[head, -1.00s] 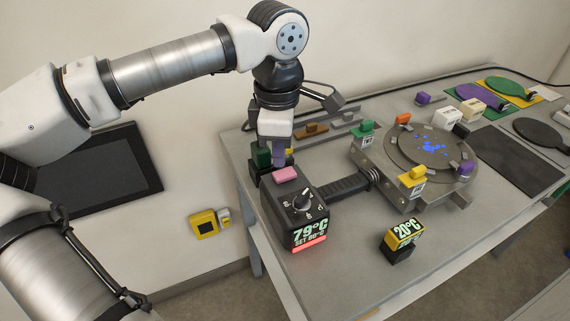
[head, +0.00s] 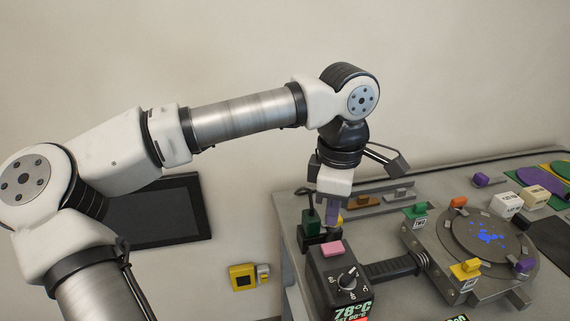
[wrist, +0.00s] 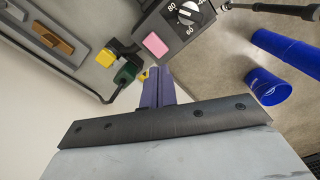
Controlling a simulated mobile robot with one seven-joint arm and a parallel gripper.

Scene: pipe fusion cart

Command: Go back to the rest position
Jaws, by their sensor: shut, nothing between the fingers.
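My gripper (head: 333,226) hangs over the left end of the cart, its purple fingers together and empty. In the head view it is just behind the black heater box (head: 330,272) with the pink button (head: 332,248) and dial. In the wrist view the shut fingers (wrist: 158,88) point toward the pink button (wrist: 155,44) and a small green block (wrist: 125,74); nothing is between them. A dark green block (head: 312,226) stands beside the fingers, partly hidden. The box display is cut off by the lower edge and seems to read 78°C.
The round plate (head: 490,238) with blue marks stands right of the heater box, ringed by coloured tags. Grey and brown pieces (head: 362,200) lie behind my gripper. Blue cylinders (wrist: 268,85) show in the wrist view. The wall space above the cart is clear.

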